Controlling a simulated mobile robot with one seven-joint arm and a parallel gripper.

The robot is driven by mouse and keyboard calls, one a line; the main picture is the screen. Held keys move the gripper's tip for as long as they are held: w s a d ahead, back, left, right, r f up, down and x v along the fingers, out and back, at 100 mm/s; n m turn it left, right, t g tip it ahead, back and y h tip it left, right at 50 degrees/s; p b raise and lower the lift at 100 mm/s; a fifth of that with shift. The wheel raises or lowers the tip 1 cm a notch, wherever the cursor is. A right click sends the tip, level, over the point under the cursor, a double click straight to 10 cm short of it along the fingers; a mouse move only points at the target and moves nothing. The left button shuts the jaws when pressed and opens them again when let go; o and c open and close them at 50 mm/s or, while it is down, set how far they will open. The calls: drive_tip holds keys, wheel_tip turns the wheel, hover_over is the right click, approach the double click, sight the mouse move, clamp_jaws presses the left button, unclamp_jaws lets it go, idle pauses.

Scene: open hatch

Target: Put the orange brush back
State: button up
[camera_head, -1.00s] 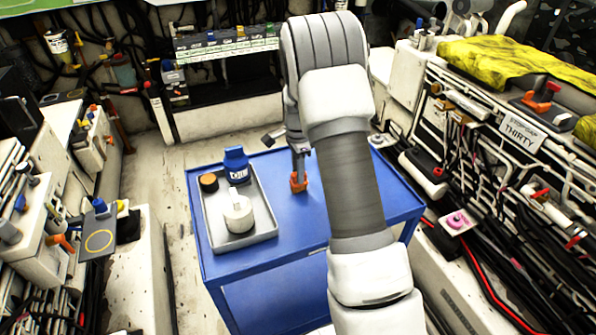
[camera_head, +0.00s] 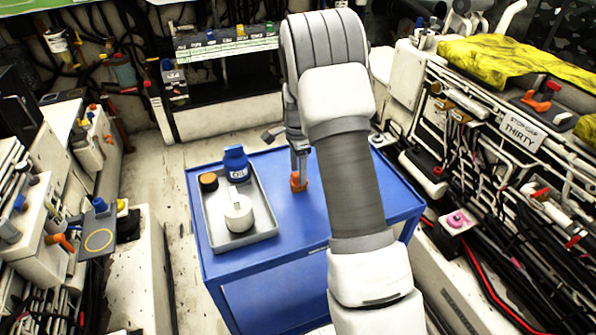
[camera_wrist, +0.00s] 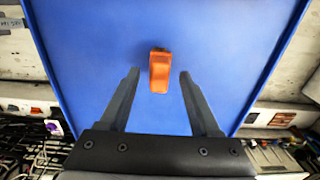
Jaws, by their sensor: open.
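The orange brush (camera_head: 299,184) is a small orange block-like thing on the blue cart top (camera_head: 330,215), right of the grey tray. In the wrist view the brush (camera_wrist: 159,74) shows in the gap between my two dark fingers. My gripper (camera_wrist: 158,80) is open, with a finger on each side of the brush and blue surface visible between each finger and it. In the head view my gripper (camera_head: 299,160) points down over the brush and partly hides it. I cannot tell whether the fingertips are level with it or above it.
Pipe-covered benches flank the cart. An orange item (camera_head: 537,103) sits on the right bench. The cart's front right is clear.

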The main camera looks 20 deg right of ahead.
wheel_tip(320, 180, up, 16)
drive_tip(key=p, duration=0.2)
drive_tip(key=s+a+r+n+t, duration=0.1)
drive_tip(key=s+a+r+n, duration=0.3)
drive_tip(key=s+r, duration=0.4)
drive_tip(key=s+a+r+n+t, duration=0.1)
drive_tip(key=s+a+n, duration=0.1)
drive_tip(key=s+n, duration=0.2)
drive_tip(key=s+a+r+n+t+p, duration=0.1)
drive_tip(key=s+n, duration=0.4)
drive_tip(key=s, duration=0.6)
drive_tip(key=s+a+r+n+t+p, duration=0.1)
drive_tip(key=s+a+r+n+t, duration=0.1)
drive_tip(key=s+a+n, duration=0.2)
drive_tip(key=s+n, duration=0.1)
drive_tip(key=s, duration=0.2)
drive_tip(key=shift+s+r+t, duration=0.15)
drive_tip(key=shift+r+t, duration=0.15)
